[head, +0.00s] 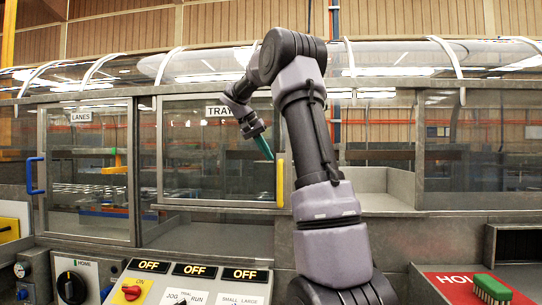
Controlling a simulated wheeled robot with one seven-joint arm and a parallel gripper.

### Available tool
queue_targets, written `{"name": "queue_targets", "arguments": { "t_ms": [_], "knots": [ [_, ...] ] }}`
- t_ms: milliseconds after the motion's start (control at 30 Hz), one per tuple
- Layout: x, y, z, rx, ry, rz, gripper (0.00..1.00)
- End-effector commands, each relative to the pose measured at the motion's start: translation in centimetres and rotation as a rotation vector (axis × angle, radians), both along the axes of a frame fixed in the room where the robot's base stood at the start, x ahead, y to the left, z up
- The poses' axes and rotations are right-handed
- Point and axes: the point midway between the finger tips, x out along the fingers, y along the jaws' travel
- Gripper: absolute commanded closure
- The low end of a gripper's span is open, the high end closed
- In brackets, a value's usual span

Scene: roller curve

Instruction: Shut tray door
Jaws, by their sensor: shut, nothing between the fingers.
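The tray door (218,165) is a clear sliding panel in a grey metal frame, with a "TRAY" label at its top. Its upright yellow handle (281,184) is at the panel's right edge. To the right of the handle, partly hidden by my arm, an uncovered gap shows a grey tray-like shelf (385,188). My gripper (267,153) has teal fingers, shut and empty. It points down and right, in front of the door's upper right part, just up and left of the handle. I cannot tell whether it touches the door.
A "LANES" door (88,175) with a blue handle (36,175) is at the left. A control panel (190,285) with switches and several "OFF" displays is below. A red "HOLD"-like board (455,288) carries a green brush-like block (492,288) at lower right.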

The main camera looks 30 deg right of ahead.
Motion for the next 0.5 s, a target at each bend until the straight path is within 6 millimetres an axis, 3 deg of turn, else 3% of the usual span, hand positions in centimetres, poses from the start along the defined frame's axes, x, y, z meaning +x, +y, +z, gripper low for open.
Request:
{"name": "queue_targets", "arguments": {
  "t_ms": [200, 500],
  "knots": [
    [-0.79, -1.05, -0.34, 0.001, 0.001, 0.002, 1.00],
    [-0.82, -1.13, -0.36, 0.001, 0.001, 0.002, 1.00]
  ]
}}
